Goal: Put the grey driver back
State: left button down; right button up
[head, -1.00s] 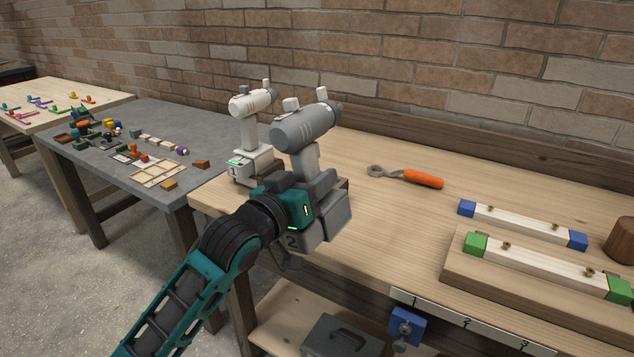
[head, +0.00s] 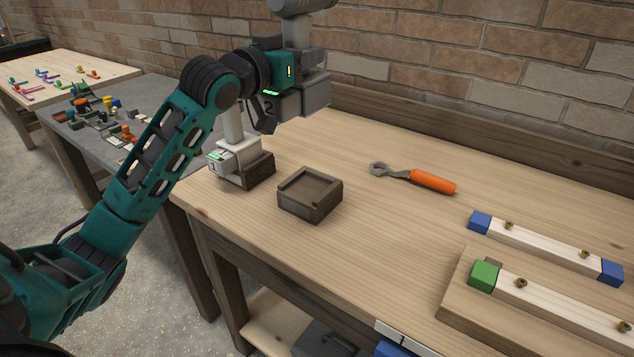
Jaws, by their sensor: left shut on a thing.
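The grey driver (head: 303,98), with a 2 on its base, is held up in the air by my left gripper (head: 292,68). Its head is cut off by the top edge of the head view. The gripper is shut on its handle; the fingertips are mostly hidden by my wrist and the driver. Below and slightly right of the driver, an empty dark wooden holder (head: 310,208) with a shallow recess stands on the bench, clear of the driver. My right gripper is not in view.
A white driver (head: 232,160), marked 1, stands in a similar holder left of the empty one; my arm hides its upper part. An orange-handled wrench (head: 432,182) lies to the right. Wooden bars with blue (head: 480,222) and green (head: 484,275) ends lie farther right. Bench around the empty holder is clear.

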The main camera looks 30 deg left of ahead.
pick_arm(q)
jog(key=shift+w+r, duration=0.1)
jog(key=shift+w, duration=0.05)
jog(key=shift+f+b, duration=1.15)
jog(key=shift+f, duration=8.65)
jog(key=shift+f, duration=0.1)
jog(key=c, duration=0.6)
grip_release()
jog(key=shift+f, duration=0.2)
jog(key=shift+c, duration=0.2)
